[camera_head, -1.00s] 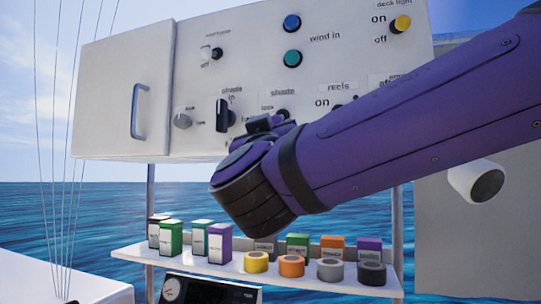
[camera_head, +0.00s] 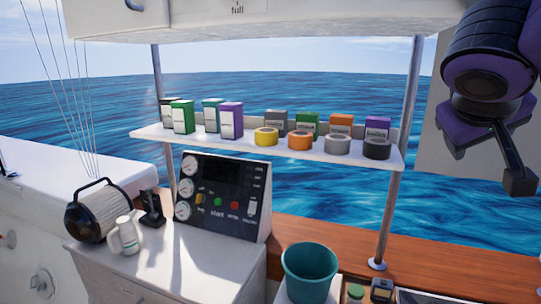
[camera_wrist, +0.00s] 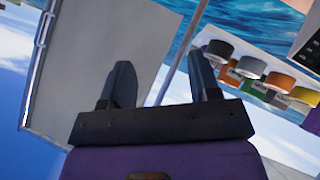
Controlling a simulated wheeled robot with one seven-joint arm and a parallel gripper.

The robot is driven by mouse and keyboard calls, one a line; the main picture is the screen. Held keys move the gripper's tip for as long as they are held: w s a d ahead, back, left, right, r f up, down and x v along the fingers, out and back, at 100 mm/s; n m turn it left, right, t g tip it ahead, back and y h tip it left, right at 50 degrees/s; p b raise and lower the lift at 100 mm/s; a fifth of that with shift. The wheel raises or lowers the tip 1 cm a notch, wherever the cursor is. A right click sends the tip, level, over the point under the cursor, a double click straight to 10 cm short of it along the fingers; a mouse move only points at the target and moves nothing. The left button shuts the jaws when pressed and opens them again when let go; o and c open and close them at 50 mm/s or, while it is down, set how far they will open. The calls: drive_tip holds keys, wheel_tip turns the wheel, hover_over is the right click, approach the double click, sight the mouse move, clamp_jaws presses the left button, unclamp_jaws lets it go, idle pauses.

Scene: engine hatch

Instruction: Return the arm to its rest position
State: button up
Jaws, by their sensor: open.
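My arm, purple and black, is at the upper right in the head view, folded with the gripper hanging downward in front of a grey panel. My gripper (camera_head: 515,180) shows only partly there, with one dark finger plain. In the wrist view my gripper (camera_wrist: 163,85) has its two dark fingers spread wide apart with nothing between them. It is in the air, apart from the shelf and panel.
A white shelf (camera_head: 265,147) with several boxes and tape rolls hangs between metal posts (camera_head: 395,150). A grey panel (camera_head: 440,120) stands behind my arm.

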drive_tip(key=s+f+g+y, duration=0.2)
drive_tip(key=s+f+y, duration=0.5)
drive_tip(key=s+f, duration=0.1)
drive_tip(key=shift+s+f, duration=0.15)
drive_tip(key=shift+s, duration=0.3)
idle(0.4)
